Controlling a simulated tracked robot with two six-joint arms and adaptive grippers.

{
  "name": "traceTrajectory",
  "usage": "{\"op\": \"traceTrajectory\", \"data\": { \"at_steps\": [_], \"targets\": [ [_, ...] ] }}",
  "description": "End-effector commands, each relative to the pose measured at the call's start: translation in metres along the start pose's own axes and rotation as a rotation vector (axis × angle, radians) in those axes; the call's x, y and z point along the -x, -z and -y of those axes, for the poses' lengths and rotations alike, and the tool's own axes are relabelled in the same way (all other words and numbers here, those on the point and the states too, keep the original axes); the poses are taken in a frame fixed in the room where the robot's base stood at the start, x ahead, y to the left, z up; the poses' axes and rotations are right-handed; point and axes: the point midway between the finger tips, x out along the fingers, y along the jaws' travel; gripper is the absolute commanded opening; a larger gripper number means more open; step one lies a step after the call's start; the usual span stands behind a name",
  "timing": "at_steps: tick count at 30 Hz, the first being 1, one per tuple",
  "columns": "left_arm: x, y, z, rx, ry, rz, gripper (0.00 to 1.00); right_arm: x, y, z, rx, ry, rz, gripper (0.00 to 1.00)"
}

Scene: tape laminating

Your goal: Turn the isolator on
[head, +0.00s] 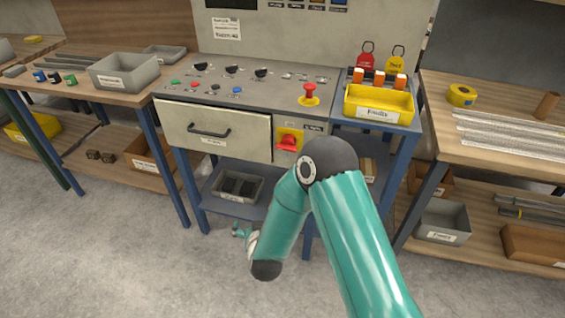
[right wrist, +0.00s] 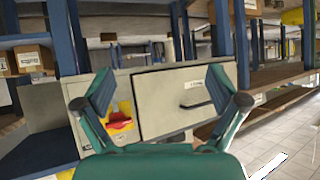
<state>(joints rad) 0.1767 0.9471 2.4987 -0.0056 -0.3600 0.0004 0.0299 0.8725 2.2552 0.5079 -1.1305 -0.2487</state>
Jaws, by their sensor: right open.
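The isolator (head: 288,141) is a red rotary handle on a yellow plate. It sits on the front panel of the console, right of the drawer. Its handle looks roughly horizontal. In the right wrist view the isolator (right wrist: 120,122) shows upside down, at the left, partly behind a finger of my right gripper (right wrist: 157,76). That gripper is open and empty, with its fingers spread towards the panel and apart from the isolator. In the head view my right gripper (head: 240,231) shows small, low in front of the console. My left gripper is not in view.
The drawer (head: 215,132) has a dark handle. A red emergency button (head: 309,94) stands on the console top (head: 240,82). A yellow tray (head: 379,103) is at its right. A grey bin (head: 237,186) lies on the lower shelf. Blue table legs flank the console; the floor in front is clear.

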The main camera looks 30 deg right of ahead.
Motion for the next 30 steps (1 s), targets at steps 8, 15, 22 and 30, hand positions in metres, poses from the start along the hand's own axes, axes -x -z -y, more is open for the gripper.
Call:
{"op": "traceTrajectory", "data": {
  "at_steps": [8,15,22,30],
  "targets": [
    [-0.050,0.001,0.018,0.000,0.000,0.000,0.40,0.009,0.101,-0.034,-0.030,-0.371,-0.519,0.96],
    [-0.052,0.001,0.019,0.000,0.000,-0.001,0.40,0.018,0.125,-0.047,-0.035,-0.465,-0.599,0.96],
    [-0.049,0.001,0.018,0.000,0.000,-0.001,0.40,-0.009,0.144,-0.064,-0.036,-0.464,-0.598,0.96],
    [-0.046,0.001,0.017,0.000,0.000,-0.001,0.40,-0.052,0.176,-0.089,-0.035,-0.462,-0.598,0.96]
  ]
}}
